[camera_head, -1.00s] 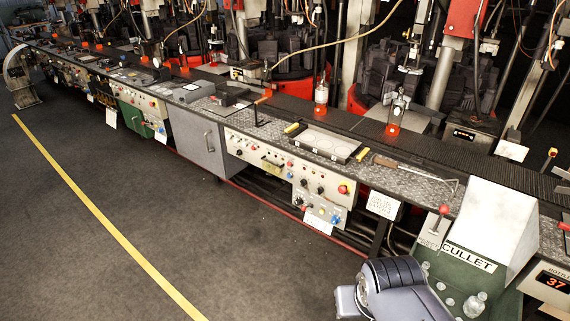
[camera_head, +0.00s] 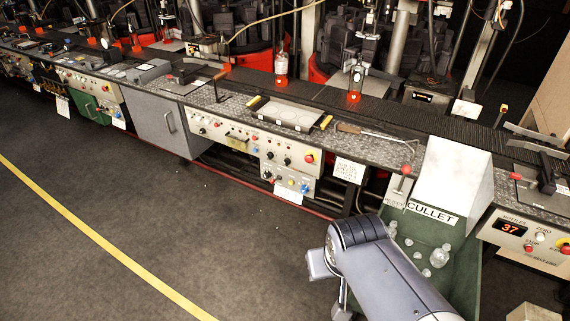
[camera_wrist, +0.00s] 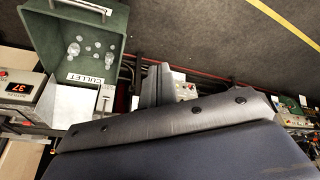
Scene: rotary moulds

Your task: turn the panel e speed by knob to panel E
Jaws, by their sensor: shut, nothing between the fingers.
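A cream control panel (camera_head: 225,132) with several black knobs and coloured buttons runs along the front of the bench in the head view. A smaller grey box (camera_head: 288,178) with knobs and lamps hangs under its right part. Another cream panel (camera_head: 525,238) with a red "37" display stands at the right; it also shows upside down in the wrist view (camera_wrist: 27,90). I cannot read which is panel E. My gripper (camera_wrist: 157,75) shows as dark fingers in the wrist view, shut and empty, apart from any knob. My arm (camera_head: 385,265) is in the lower right of the head view.
A green bin marked CULLET (camera_head: 425,243) with glass pieces stands between the panels, close to my arm. A tray (camera_head: 289,115) and a hooked tool (camera_head: 375,132) lie on the bench. The dark floor (camera_head: 190,235) in front is clear, with a yellow line (camera_head: 100,232).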

